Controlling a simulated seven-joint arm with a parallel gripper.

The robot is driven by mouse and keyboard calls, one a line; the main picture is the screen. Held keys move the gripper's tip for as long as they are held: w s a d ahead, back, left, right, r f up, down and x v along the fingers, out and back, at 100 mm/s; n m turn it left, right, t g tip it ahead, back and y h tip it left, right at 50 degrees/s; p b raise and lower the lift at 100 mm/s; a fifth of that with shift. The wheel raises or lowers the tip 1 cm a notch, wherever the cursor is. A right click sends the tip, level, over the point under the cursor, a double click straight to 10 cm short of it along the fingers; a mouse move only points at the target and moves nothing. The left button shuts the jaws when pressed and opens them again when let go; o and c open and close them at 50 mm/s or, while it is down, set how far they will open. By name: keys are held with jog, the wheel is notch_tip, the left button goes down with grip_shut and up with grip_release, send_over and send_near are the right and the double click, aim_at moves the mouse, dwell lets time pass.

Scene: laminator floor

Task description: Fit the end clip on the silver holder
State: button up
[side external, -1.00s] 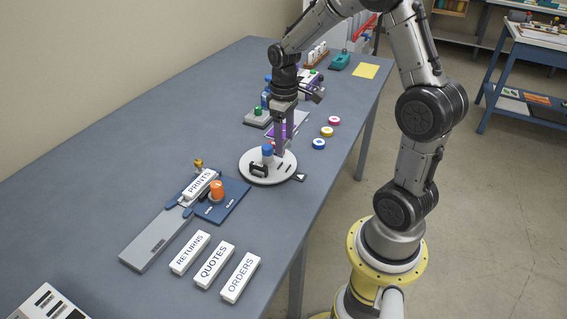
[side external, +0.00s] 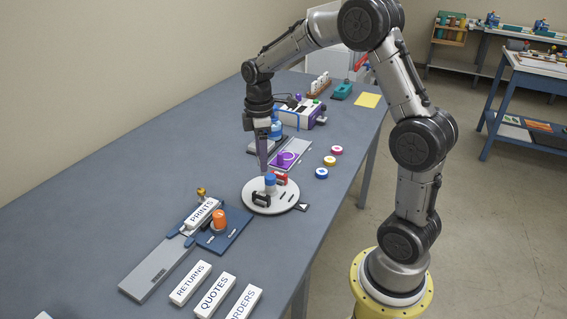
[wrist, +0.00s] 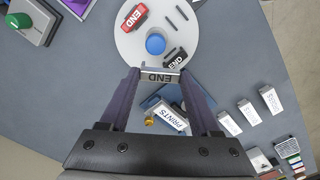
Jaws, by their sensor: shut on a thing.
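My gripper (wrist: 159,76) is shut on a silver-grey end clip (wrist: 159,75) marked END, held crosswise between the two purple fingertips. In the side external view, my gripper (side external: 262,172) is just behind and left of the white round turntable (side external: 284,207), and the clip cannot be made out there. The silver holder (side external: 157,271) is a long flat grey bar lying on the bench at left, with a white PRINTS label (side external: 202,214) at its far end. A red end clip (wrist: 132,18) and a black end clip (wrist: 173,63) are on the turntable, around a blue knob (wrist: 155,44).
A blue plate with an orange knob (side external: 219,220) and a brass knob (side external: 201,191) adjoin the holder's far end. Loose RETURNS (side external: 190,284), QUOTES (side external: 215,296) and ORDERS labels lie in front. Coloured discs (side external: 329,161) lie right.

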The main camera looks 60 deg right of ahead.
jog(key=w+a+f+n, duration=0.1)
jog(key=w+a+n, duration=0.4)
jog(key=a, duration=0.5)
jog(key=w+a+n, duration=0.5)
jog(key=a, duration=0.6)
jog(key=shift+f, duration=2.95)
jog(key=shift+f, duration=1.2)
dwell(0.4)
jog(key=o, duration=1.3)
jog(key=shift+o, duration=0.4)
jog(key=shift+r, duration=0.15)
